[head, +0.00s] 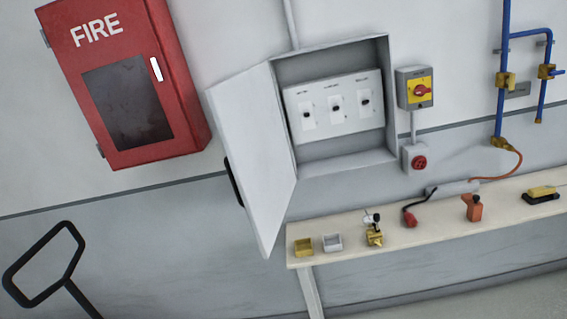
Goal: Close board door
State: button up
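The board door (256,155) is a light grey panel hinged on the left side of the electrical board (392,100). It stands open, swung out to the left, with a dark handle (234,182) at its outer left edge. Inside the open board, a white panel (334,106) carries several dark switches in a row. My gripper is not seen in the head view, so its state and its distance from the door are hidden. Nothing is seen touching the door.
A red fire cabinet (126,80) hangs left of the door. A bench (300,262) with small boxes, a brass fitting and tools stands below and to the right. A yellow-red switch (421,90) and blue pipes (504,60) are on the right wall. A black looped frame (45,265) is lower left.

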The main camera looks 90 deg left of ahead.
aim_at(245, 107)
jog(key=k, duration=1.1)
jog(key=u, duration=1.7)
jog(key=i, duration=1)
jog(key=z, duration=0.55)
jog(key=k, duration=0.5)
jog(key=u, duration=0.15)
